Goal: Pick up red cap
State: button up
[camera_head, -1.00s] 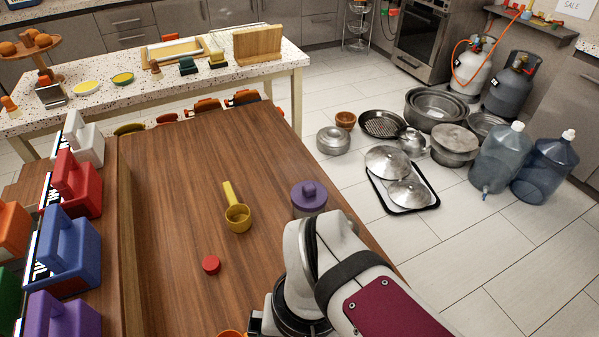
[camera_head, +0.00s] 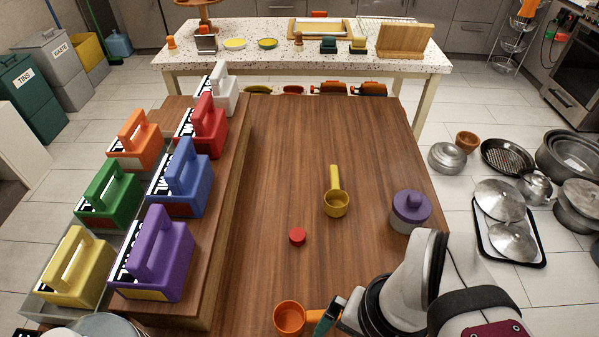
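The red cap (camera_head: 297,236) is a small round piece lying on the brown wooden table (camera_head: 290,150), left of the yellow ladle-like cup and clear of other things. My gripper (camera_head: 326,318) is at the bottom of the view, below and right of the red cap, close to the handle of an orange cup (camera_head: 289,318). Its fingers are small and partly cut off by the lower edge. I cannot tell whether they are open, or whether they touch the orange handle.
A yellow handled cup (camera_head: 336,203) and a grey pot with a purple lid (camera_head: 410,211) stand right of the cap. Several coloured caddies, such as the purple one (camera_head: 153,256), line a raised shelf on the left. The table's middle and far part are clear.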

jog(key=shift+c, duration=0.2)
jog(key=shift+c, duration=0.8)
